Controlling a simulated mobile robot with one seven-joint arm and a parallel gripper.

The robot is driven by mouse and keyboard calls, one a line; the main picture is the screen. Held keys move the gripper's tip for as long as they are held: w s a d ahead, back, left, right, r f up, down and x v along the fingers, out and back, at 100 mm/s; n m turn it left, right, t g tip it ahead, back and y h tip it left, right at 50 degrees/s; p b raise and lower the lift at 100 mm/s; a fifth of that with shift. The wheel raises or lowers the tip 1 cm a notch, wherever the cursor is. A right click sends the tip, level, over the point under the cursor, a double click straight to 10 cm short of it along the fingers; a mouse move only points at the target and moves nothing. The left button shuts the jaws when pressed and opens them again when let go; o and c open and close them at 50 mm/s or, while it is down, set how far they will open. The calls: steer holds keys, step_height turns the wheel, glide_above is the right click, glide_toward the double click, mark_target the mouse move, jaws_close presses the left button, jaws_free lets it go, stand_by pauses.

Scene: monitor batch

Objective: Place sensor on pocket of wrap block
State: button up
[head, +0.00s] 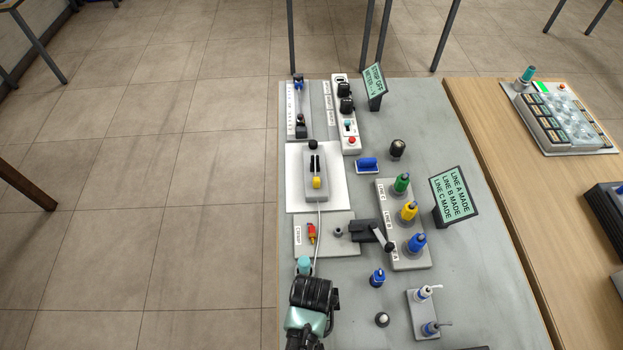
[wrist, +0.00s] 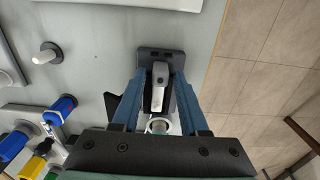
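My gripper (wrist: 160,78) points down at the near left edge of the grey table, with its blue fingers on either side of a slim pale grey piece with a dark head (wrist: 158,90), which may be the sensor. Narrow gaps seem to show between it and the fingers. It is at a dark slotted block (wrist: 147,52). In the head view my gripper hides this spot. A grey block (head: 317,190) with black bars and a yellow part lies on a white sheet further back. I cannot tell which block is the wrap block.
A grey plate (head: 343,248) with a red part and a black lever clamp lies just beyond my gripper. A blue bottle (head: 377,278), a round knob (head: 382,319) and a pump stand (head: 417,310) stand to the right. Coloured bottles and signs stand further back.

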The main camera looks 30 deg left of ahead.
steer(key=shift+o, duration=0.4)
step_height(320, 180, up, 12)
steer(key=shift+r, duration=0.2)
